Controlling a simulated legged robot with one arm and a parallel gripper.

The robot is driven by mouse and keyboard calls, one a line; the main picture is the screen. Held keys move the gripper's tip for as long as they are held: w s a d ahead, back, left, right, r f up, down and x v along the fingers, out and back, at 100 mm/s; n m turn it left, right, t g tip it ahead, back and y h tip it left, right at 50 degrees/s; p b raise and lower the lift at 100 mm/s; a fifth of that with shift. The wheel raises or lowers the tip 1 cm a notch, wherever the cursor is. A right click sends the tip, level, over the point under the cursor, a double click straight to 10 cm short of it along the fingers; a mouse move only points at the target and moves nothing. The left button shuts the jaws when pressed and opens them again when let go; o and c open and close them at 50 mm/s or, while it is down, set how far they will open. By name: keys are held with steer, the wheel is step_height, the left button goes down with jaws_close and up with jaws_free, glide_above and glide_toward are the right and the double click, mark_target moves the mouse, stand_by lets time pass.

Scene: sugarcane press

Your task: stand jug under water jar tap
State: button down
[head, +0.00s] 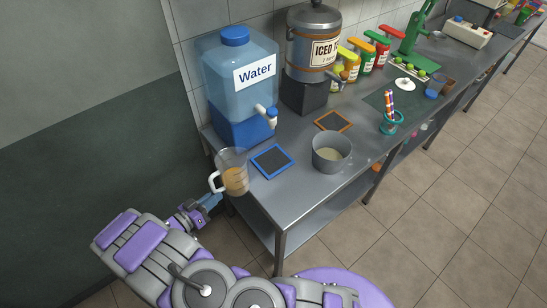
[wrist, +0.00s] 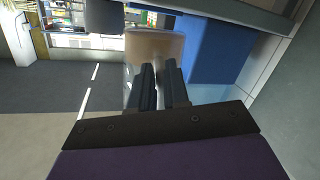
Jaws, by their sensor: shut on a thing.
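The jug (head: 234,173) is clear with a white handle and holds some amber-brown liquid. My gripper (head: 213,199) is shut on it at its handle side, near the table's front left corner. The jug looks upright; whether it touches the table is unclear. In the wrist view my gripper (wrist: 160,85) has its fingers close together in front of the jug (wrist: 154,48). The blue water jar (head: 240,78), labelled "Water", stands behind on a blue base. Its white tap (head: 266,117) with a blue top points over the table, behind and right of the jug.
A blue-framed mat (head: 272,161) lies below the tap, right of the jug, and is bare. A grey pot (head: 331,153) stands to its right. An orange-framed mat (head: 333,121) lies below the iced drink dispenser (head: 313,50). The steel table (head: 285,195) is clear at the front.

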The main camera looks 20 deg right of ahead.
mark_target(226, 189)
steer(key=x, duration=0.5)
steer(key=r+b+x, duration=0.1)
steer(key=x, duration=0.5)
steer(key=b+x, duration=0.1)
steer(key=x, duration=0.4)
steer(key=shift+s+d+r, duration=0.3)
steer(key=shift+d+r, duration=0.05)
steer(key=shift+d, duration=0.2)
steer(key=shift+w+d+f+b, duration=0.45)
steer(key=shift+w+d+b, duration=0.1)
steer(key=shift+d, duration=0.2)
steer(key=shift+f, duration=0.35)
steer(key=shift+s, duration=0.1)
steer(key=c, duration=1.1)
jaws_free()
steer(key=p+v, duration=0.2)
steer(key=v, duration=1)
steer(key=shift+r, duration=0.1)
